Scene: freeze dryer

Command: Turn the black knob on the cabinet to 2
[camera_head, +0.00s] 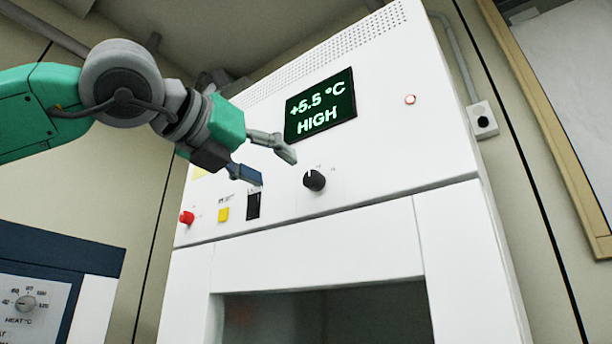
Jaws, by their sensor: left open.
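The black knob (314,180) sits on the white front panel of the cabinet (380,160), below the display. A pale pointer mark shows near its top. Small markings lie around it, too small to read. My left gripper (277,167) comes in from the left, with its two fingers apart and nothing between them. It is up and to the left of the knob, and its upper fingertip is close to the knob in the picture. I cannot tell whether they touch, but a gap seems to show. My right gripper is not in view.
The display (320,105) reads +5.5 °C HIGH. A black switch (253,204), a yellow button (223,214) and a red knob (187,217) sit left on the panel. Another unit with a heat dial (25,303) stands lower left.

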